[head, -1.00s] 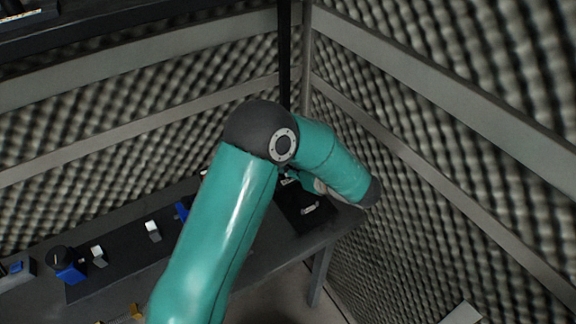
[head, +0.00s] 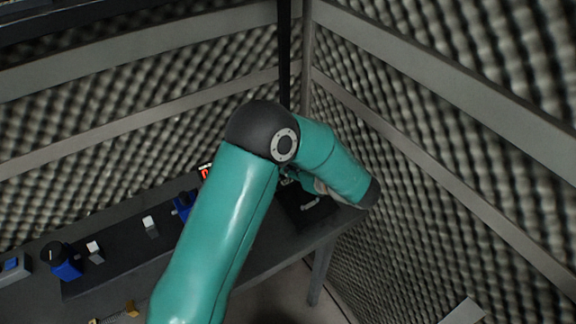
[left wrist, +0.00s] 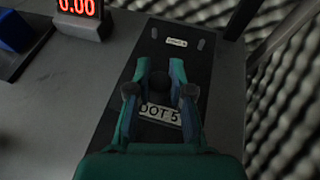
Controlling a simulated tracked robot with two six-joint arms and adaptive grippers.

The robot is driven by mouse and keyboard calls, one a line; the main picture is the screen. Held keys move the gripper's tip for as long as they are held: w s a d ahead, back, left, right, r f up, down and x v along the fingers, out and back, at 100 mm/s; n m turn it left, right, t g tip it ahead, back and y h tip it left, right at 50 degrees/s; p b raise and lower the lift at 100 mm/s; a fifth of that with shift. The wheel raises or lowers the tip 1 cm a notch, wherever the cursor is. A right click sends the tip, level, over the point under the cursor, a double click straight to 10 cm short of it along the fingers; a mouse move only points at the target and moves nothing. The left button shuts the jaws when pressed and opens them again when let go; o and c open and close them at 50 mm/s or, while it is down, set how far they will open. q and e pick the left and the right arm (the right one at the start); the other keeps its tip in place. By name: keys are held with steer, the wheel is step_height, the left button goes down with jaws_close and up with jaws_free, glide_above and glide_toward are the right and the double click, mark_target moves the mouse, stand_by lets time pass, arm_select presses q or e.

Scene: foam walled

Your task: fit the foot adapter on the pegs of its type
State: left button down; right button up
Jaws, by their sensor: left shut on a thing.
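My left gripper (left wrist: 160,70) is shut on a dark, round-topped piece (left wrist: 158,84), seen between its teal fingers in the left wrist view. This looks like the grip of the foot adapter; its body blends into the black behind it. A white label ending in "OOT 5" (left wrist: 160,113) shows between the fingers; I cannot tell if it is on the adapter or the plate. Beyond the fingertips, a black plate (left wrist: 135,78) bears a small label and two short pale marks, perhaps pegs or slots. Whether the adapter touches the plate is unclear. In the head view my arm mostly hides the gripper.
A red-digit display reading 0.00 (left wrist: 78,10) stands left of the plate, near a blue block (left wrist: 16,30). Blue and white fixtures (head: 64,262) line the dark bench (head: 262,255) at left. Foam walls (head: 440,210) enclose the bench's far and right sides.

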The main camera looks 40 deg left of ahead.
arm_select(q)
steer(key=shift+f, duration=0.25)
steer(key=c, duration=1)
jaws_free()
steer(key=shift+o, duration=0.2)
steer(key=v, duration=1.2)
